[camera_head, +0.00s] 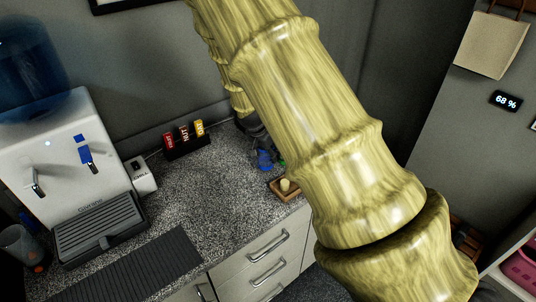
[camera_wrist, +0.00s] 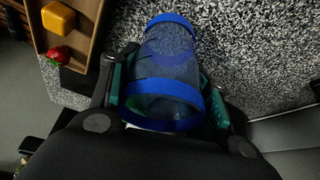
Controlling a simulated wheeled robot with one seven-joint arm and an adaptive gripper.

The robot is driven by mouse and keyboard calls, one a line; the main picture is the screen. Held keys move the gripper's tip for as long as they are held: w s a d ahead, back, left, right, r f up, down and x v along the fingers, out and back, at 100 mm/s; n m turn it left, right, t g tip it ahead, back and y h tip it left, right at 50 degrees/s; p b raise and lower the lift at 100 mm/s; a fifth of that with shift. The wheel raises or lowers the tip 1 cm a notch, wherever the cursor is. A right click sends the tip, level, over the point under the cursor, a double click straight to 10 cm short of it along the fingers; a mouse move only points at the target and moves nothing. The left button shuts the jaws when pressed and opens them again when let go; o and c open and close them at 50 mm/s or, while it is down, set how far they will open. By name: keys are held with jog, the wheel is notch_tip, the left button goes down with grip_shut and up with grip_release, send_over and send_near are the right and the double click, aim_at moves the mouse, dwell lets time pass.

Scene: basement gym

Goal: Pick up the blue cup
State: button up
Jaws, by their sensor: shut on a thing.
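The blue cup (camera_wrist: 167,62) is see-through with solid blue bands at both ends. In the wrist view it lies between the two green-padded fingers of my gripper (camera_wrist: 166,92), which are shut on its sides. In the head view the cup (camera_head: 265,160) shows as a small blue shape below my gripper (camera_head: 264,148), at the back of the speckled counter. My arm hides much of that area. I cannot tell whether the cup touches the counter.
A wooden tray (camera_wrist: 91,42) with a yellow block (camera_wrist: 58,18) and a strawberry (camera_wrist: 58,56) is close beside the cup. A white water dispenser (camera_head: 85,160) stands at the left. A rack of packets (camera_head: 184,140) is against the wall.

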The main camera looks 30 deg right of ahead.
jog(key=s+a+r+p, duration=0.1)
jog(key=s+a+r, duration=0.1)
jog(key=s+a, duration=0.95)
jog(key=a+n+b, duration=0.1)
jog(key=a+n, duration=0.1)
jog(key=w+a+f+n+t+b, duration=0.1)
jog(key=a, duration=0.1)
jog(key=w+a+n+t+y+b, duration=0.1)
jog(key=a+n, duration=0.1)
jog(key=shift+f+n, duration=0.2)
jog(key=shift+n, duration=0.1)
jog(key=w+a+r+n+t+y+b, duration=0.1)
jog(key=w+a+n+y+b, duration=0.1)
jog(key=a+n, duration=0.6)
jog(key=shift+w+a+r+y+b, duration=0.25)
jog(key=shift+a+y+b, duration=0.15)
jog(key=shift+y+b, duration=0.1)
jog(key=shift+s, duration=0.1)
